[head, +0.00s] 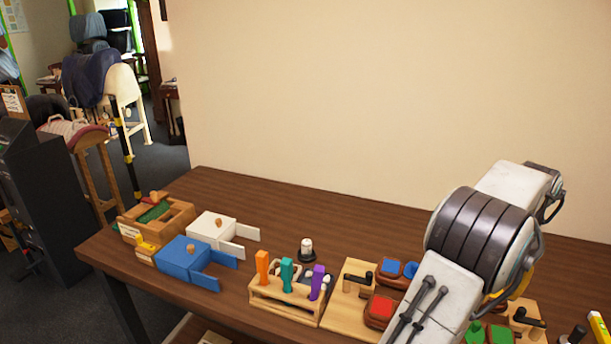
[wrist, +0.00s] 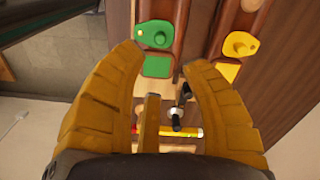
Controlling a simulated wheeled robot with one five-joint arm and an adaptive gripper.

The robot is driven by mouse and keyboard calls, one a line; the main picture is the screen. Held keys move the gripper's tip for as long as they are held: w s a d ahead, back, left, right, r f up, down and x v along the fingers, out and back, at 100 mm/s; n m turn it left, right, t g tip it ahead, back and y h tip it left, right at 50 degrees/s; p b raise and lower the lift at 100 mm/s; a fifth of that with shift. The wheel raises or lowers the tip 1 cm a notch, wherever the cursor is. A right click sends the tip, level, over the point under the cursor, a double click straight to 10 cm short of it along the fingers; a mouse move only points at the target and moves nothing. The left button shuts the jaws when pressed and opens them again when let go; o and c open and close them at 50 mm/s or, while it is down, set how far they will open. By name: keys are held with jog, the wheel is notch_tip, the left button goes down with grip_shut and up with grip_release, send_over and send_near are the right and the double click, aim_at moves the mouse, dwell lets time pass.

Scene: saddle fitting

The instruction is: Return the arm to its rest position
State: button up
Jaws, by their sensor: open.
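My arm shows at the right of the head view as white and dark grey links over the table's right part; its gripper is out of sight there. Beyond the fingers lie a green knobbed piece (wrist: 155,34) and a yellow knobbed piece (wrist: 240,45) on wooden boards. I cannot tell how far the fingertips are from them.
The brown table (head: 290,205) holds a blue box (head: 185,255), a white box (head: 212,226), a wooden rack (head: 285,296) with coloured handles, and a red block (head: 380,309). A plain wall (head: 380,90) stands behind. The table's back middle is clear.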

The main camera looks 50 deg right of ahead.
dwell(0.3)
jog(key=f+n, duration=0.2)
jog(key=a+f+n, duration=0.2)
jog(key=f+n, duration=0.1)
jog(key=shift+w+f+n, duration=0.1)
jog(key=shift+f+n, duration=0.2)
jog(key=shift+f, duration=0.05)
jog(key=w+a+r+n, duration=0.1)
jog(key=w+a+n, duration=0.4)
jog(key=w+a, duration=0.45)
jog(key=w+a+n, duration=0.4)
jog(key=w+a, duration=0.2)
jog(key=a, duration=0.7)
jog(key=w+a+r+n+t, duration=0.2)
jog(key=a+n, duration=0.4)
jog(key=a, duration=0.4)
jog(key=w+a+r+n+t, duration=0.1)
jog(key=w+a+r+n, duration=0.3)
jog(key=a, duration=0.6)
jog(key=shift+w+a+n+t, duration=0.15)
jog(key=shift+w+n+t, duration=0.2)
jog(key=shift+n, duration=0.95)
